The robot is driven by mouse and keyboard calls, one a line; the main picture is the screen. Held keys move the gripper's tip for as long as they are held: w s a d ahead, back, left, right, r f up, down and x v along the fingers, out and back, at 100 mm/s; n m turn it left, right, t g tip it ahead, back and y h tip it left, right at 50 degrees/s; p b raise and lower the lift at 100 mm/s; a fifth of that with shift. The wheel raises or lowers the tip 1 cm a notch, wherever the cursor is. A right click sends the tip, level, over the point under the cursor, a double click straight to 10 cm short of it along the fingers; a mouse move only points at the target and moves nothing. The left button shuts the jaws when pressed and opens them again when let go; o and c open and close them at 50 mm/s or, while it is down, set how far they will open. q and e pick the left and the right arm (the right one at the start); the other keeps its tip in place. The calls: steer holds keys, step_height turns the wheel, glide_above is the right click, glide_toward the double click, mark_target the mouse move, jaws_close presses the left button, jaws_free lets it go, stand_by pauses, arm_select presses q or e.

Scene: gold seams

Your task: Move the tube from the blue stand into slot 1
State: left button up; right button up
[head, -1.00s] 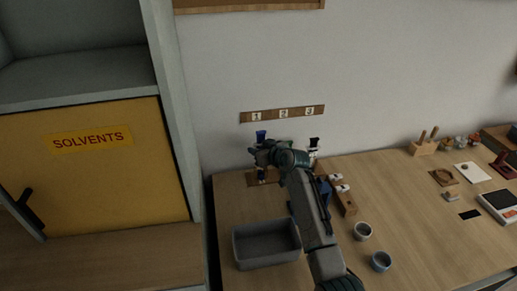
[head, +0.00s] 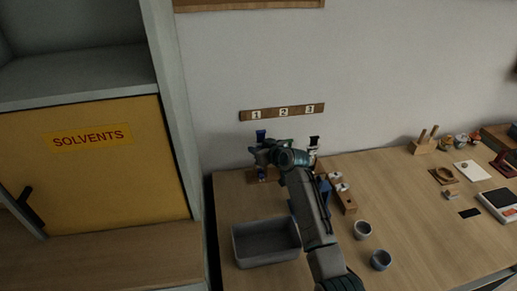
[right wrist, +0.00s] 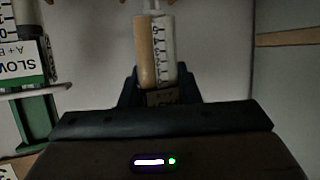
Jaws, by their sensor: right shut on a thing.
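My right gripper (head: 262,156) is shut on the tube, a double-barrelled, upright one. The tube's blue top (head: 261,135) shows above the jaws in the head view. In the right wrist view its orange and clear barrels with scale marks (right wrist: 157,50) stand between the jaws. The tube is below the number 1 on the wall strip (head: 283,112). Part of a brown wooden piece (head: 272,174) shows below the gripper; whether the tube's lower end is in a slot is hidden. A blue block (head: 325,190), perhaps the blue stand, is partly behind my arm. My left gripper is not in view.
A black-topped tube (head: 313,143) stands to the right. A tube labelled SLOW (right wrist: 20,60) stands by a green support at the left in the wrist view. A grey bin (head: 267,258) and two cups (head: 362,230) are in front. The yellow SOLVENTS cabinet (head: 95,170) bounds the left.

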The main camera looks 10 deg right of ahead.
steer(key=shift+f+b, duration=1.4)
steer(key=shift+f, duration=0.7)
stand_by(2.0)
steer(key=o, duration=1)
steer(key=shift+o, duration=0.2)
steer(key=shift+f, duration=0.25)
steer(key=shift+o, duration=0.6)
steer(key=shift+a, duration=0.1)
